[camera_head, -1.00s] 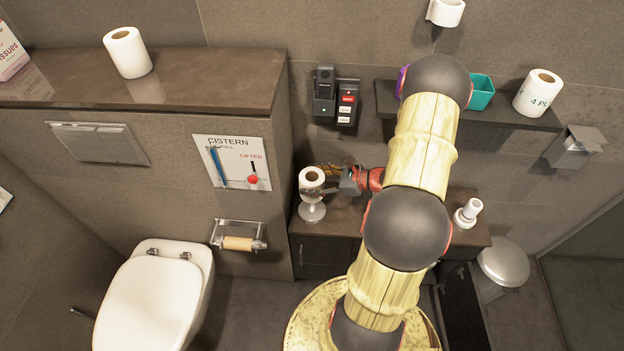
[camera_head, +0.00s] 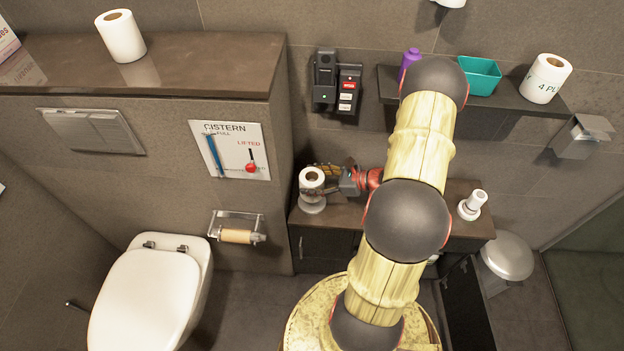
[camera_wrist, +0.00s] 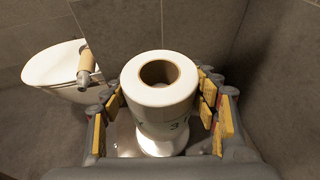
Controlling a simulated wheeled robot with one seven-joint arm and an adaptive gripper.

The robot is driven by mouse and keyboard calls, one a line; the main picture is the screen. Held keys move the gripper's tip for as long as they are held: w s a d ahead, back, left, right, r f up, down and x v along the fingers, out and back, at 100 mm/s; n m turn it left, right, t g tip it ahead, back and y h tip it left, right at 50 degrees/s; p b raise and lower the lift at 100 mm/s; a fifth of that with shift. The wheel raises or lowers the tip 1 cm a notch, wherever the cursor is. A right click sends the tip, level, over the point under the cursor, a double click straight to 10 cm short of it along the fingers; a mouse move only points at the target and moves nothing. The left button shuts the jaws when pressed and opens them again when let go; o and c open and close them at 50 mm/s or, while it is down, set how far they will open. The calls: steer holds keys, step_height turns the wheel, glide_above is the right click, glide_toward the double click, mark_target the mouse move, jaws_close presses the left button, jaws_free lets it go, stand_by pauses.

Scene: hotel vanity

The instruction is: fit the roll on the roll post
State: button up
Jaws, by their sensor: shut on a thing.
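A white paper roll (camera_head: 311,178) with a brown core is upright in my gripper (camera_head: 332,182), above the left end of the low counter. In the wrist view the roll (camera_wrist: 160,88) sits between the spread yellow-padded fingers of my gripper (camera_wrist: 163,108), which press on its sides. The roll post shows as a pale round base (camera_head: 313,207) on the counter, directly below the roll. It also shows as a shiny base (camera_wrist: 128,146) in the wrist view. The post's upper part is hidden by the roll, so I cannot tell how far it enters the core.
The low counter (camera_head: 345,222) also bears a white stand (camera_head: 472,204) at right. A cistern ledge (camera_head: 200,60) with another roll (camera_head: 120,36) is at left.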

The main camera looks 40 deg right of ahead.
steer(key=shift+f+b, duration=1.35)
steer(key=shift+f, duration=0.9)
steer(key=o, duration=1.3)
steer(key=shift+c, duration=0.2)
steer(key=v, duration=1.2)
